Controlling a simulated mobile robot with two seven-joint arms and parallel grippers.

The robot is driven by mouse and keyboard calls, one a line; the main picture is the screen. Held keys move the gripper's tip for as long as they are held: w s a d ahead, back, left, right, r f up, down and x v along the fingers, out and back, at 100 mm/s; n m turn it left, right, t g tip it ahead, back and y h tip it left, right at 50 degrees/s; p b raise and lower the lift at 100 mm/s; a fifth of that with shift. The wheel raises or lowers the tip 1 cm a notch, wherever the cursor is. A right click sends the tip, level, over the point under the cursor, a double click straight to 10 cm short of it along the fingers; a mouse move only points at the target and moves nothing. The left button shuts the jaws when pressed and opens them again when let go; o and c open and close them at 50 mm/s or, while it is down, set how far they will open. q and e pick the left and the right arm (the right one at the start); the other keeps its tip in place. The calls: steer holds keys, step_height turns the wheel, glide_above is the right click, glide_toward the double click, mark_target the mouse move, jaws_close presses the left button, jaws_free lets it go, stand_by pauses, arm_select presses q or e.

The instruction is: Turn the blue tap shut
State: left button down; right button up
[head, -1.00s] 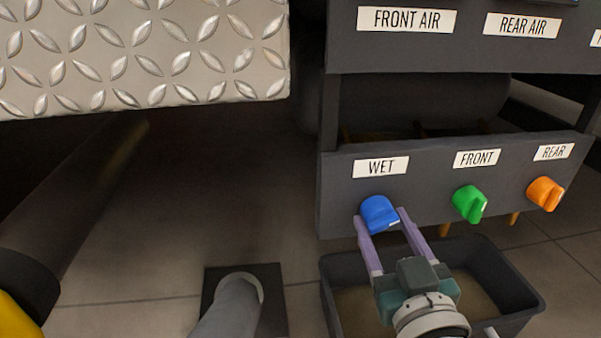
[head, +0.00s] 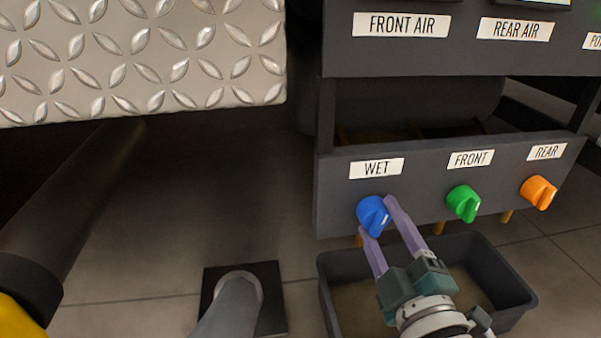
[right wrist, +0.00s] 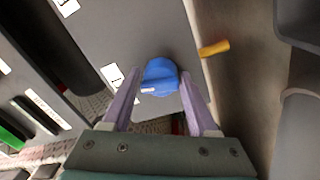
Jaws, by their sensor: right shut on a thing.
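The blue tap (head: 373,215) sits under the WET label on the dark lower panel (head: 335,205). My right gripper (head: 378,217) is shut on the blue tap, one finger at its lower left and the other at its upper right. In the right wrist view, the blue tap (right wrist: 160,75) sits between the two purple fingers, and a pale mark shows on its handle. My left gripper is not in view.
The green tap (head: 463,203) and orange tap (head: 539,192) are to the right on the same panel. A dark open bin (head: 520,300) stands below. A grey post (head: 235,300) rises from a dark plate at left. A metal tread plate (head: 150,60) hangs upper left.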

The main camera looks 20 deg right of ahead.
steer(key=shift+s+f+n, duration=0.1)
steer(key=shift+f+n, duration=0.15)
steer(key=shift+n, duration=1.35)
steer(key=o, duration=1.3)
steer(key=shift+r, duration=0.1)
steer(key=shift+s, duration=0.3)
steer(key=p+v, duration=0.2)
steer(key=v, duration=0.7)
steer(key=shift+s+p, duration=0.2)
steer(key=shift+p, duration=0.15)
